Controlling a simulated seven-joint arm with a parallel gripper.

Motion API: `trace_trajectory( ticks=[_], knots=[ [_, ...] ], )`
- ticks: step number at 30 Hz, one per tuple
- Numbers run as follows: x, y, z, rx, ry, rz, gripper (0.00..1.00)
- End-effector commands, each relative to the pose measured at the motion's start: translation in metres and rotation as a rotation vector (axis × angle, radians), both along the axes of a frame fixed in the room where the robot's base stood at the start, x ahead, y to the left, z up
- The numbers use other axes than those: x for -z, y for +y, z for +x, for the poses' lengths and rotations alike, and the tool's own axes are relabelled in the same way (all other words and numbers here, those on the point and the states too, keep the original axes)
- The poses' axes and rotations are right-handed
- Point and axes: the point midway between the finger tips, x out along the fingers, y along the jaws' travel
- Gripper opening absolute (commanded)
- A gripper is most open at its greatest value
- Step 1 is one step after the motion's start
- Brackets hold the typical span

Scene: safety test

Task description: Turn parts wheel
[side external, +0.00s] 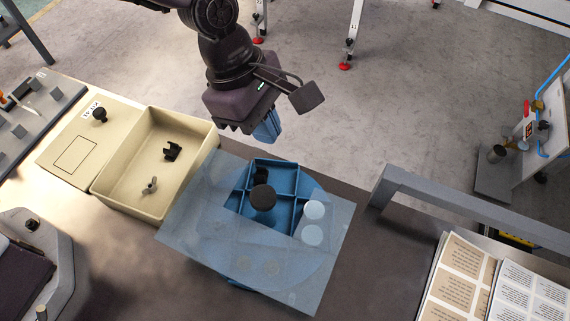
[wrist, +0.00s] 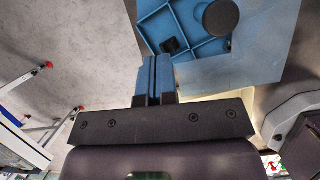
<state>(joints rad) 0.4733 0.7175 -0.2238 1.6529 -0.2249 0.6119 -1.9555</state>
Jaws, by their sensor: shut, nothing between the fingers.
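The parts wheel (side external: 296,177) is a round blue tray split into compartments by ribs, with a dark round knob (side external: 263,197) at its middle. A see-through bluish sheet (side external: 190,222) covers much of it, with an opening over the far part. A black part lies in an exposed compartment beyond the knob. Pale round discs (side external: 313,210) show on the right. My gripper (side external: 268,128) has blue fingers, is shut and empty, and is in the air beyond the wheel's far edge. In the wrist view, the fingers (wrist: 153,75) are together and the wheel (wrist: 185,25) shows at top right with its knob (wrist: 221,17).
A cream bin (side external: 130,185) left of the wheel holds a black clip (side external: 172,151) and a small propeller-like part (side external: 150,185). A cream lid (side external: 75,150) with a black knob lies beside it. A grey rail (side external: 450,217) and printed sheets (side external: 460,275) are at right.

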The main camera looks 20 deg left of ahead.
Motion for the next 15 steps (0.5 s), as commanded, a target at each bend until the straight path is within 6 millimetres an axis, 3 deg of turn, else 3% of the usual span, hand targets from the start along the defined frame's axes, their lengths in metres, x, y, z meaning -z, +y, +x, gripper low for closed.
trace_trajectory(
  ticks=[3, 6, 11, 15],
  knots=[
    [0.019, 0.014, -0.011, -0.216, 0.011, -0.012, 0.0],
    [0.02, 0.012, -0.005, -0.325, -0.002, -0.045, 0.0],
    [0.029, 0.007, -0.002, -0.36, 0.004, -0.05, 0.0],
    [0.051, 0.0, 0.0, -0.358, 0.006, -0.049, 0.0]
  ],
)
